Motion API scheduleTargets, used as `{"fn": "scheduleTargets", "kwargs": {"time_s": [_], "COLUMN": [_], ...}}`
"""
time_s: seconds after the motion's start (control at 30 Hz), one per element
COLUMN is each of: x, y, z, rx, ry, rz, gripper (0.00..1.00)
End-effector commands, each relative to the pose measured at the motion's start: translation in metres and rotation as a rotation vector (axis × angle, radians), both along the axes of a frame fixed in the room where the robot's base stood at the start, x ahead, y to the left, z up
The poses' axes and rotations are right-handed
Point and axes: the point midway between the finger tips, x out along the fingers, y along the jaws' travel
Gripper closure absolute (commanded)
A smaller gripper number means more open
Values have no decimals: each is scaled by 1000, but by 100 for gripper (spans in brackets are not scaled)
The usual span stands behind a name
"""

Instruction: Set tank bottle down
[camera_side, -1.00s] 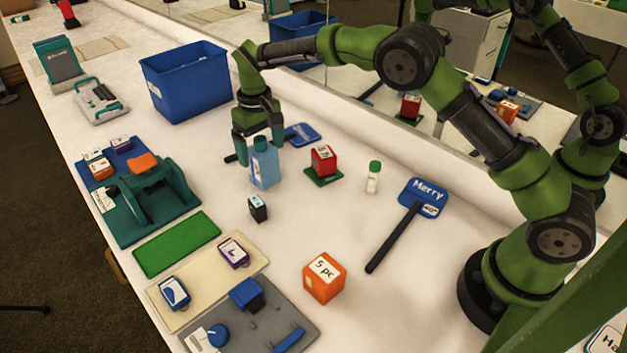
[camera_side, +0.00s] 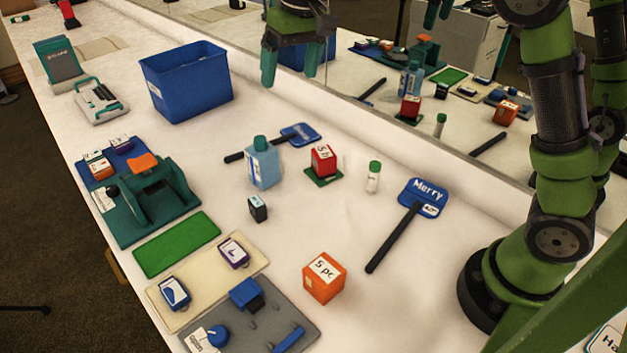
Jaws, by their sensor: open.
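The tank bottle (camera_side: 264,168) is light blue with a teal cap and a pale label. It stands upright on the white table, right beside the handle of a blue paddle sign (camera_side: 300,134); I cannot tell if they touch. My gripper (camera_side: 291,72) is open and empty, high up near the top of the picture, above and behind the bottle and well apart from it. Its two teal fingers point down.
A red block (camera_side: 324,160), a white bottle with green cap (camera_side: 373,177) and a small black block (camera_side: 258,208) stand near the bottle. A blue bin (camera_side: 187,82) stands behind left. A mirror (camera_side: 450,110) runs along the back.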

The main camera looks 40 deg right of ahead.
Motion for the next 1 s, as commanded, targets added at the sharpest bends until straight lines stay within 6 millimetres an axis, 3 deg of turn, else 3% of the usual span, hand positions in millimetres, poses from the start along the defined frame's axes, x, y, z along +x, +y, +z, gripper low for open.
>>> {"fn": "scheduleTargets", "kwargs": {"time_s": [0.1, 0.23, 0.37, 0.5, 0.7, 1.0], "x": [-49, -103, -158, -206, -242, -248], "y": [-15, -26, -32, -37, -40, -41], "z": [26, 35, 28, 8, -19, -25], "rx": [47, 93, 133, 165, 186, 189], "ry": [-83, -171, -261, -348, -421, -433], "rz": [-42, -92, -145, -203, -255, -266], "gripper": [8, 8, 8, 8, 8, 8]}}
